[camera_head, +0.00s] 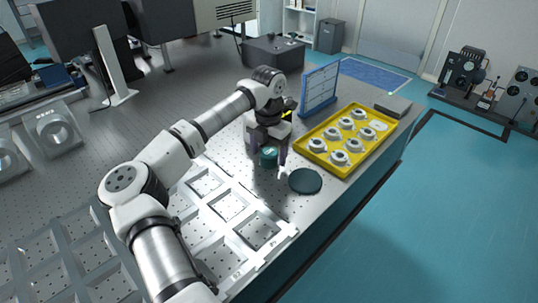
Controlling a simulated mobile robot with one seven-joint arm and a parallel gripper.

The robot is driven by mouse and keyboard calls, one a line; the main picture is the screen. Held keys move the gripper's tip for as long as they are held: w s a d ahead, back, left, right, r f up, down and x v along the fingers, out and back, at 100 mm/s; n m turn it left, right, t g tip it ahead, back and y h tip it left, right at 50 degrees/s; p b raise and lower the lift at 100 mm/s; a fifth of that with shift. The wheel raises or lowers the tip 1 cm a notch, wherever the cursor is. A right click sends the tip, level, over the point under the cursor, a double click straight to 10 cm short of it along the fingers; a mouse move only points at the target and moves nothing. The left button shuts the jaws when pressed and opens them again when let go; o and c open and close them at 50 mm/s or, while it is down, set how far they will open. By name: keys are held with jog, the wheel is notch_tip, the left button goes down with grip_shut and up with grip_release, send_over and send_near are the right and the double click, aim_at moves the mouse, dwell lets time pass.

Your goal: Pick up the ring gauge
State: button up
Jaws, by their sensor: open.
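My gripper (267,154) is open and points down over the perforated table top. A small teal round piece (268,157), which may be the ring gauge, shows between its two dark fingers. I cannot tell whether the fingers touch it, and its upper part is partly hidden by the gripper. A flat dark teal disc (305,181) lies on the table just right of and nearer than the gripper. Several white ring-shaped parts (340,158) sit in a yellow tray (327,169) to the right; these could also be ring gauges.
A blue framed panel (319,89) stands upright behind the tray. A grey flat box (392,106) lies beyond the tray, near the table's right edge. A pale metal frame with square openings (201,217) covers the near part of the table (205,185). A monitor (75,30) stands at the back left.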

jog(key=shift+f, duration=0.3)
jog(key=c, duration=1.1)
jog(key=shift+c, duration=0.5)
jog(key=shift+r, duration=0.15)
